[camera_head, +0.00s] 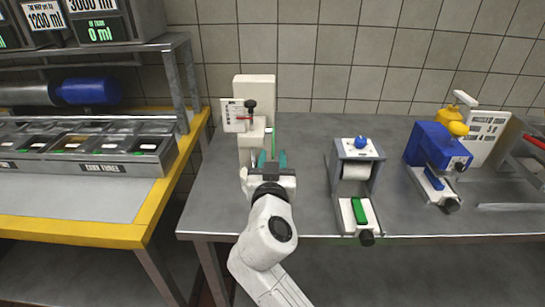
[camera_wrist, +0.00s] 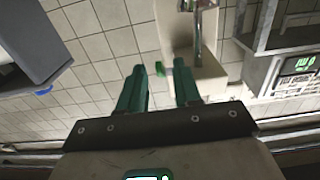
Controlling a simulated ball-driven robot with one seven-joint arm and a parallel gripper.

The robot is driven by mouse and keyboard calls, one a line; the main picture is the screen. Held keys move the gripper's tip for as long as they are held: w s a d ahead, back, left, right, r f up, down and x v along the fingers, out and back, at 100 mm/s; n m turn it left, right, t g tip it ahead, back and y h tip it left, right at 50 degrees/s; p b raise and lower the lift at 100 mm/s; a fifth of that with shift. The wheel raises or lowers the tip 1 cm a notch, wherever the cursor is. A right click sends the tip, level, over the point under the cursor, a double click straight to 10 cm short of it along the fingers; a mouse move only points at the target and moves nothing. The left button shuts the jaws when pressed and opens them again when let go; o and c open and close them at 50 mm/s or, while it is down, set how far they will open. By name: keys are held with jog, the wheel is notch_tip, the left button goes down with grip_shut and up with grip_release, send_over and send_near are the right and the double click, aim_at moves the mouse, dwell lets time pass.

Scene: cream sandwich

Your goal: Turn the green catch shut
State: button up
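A cream-white machine (camera_head: 254,92) stands at the left of the grey bench. My gripper hides the machine's lower front.
A grey machine with a blue knob (camera_head: 361,142) and green handle (camera_head: 359,210) stands to the right. A blue machine (camera_head: 429,146) is farther right. A yellow-edged table (camera_head: 90,232) with bins is at left. The bench front between machines is clear.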

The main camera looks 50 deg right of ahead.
jog(key=shift+w+d, duration=0.15)
grip_shut()
dwell(0.4)
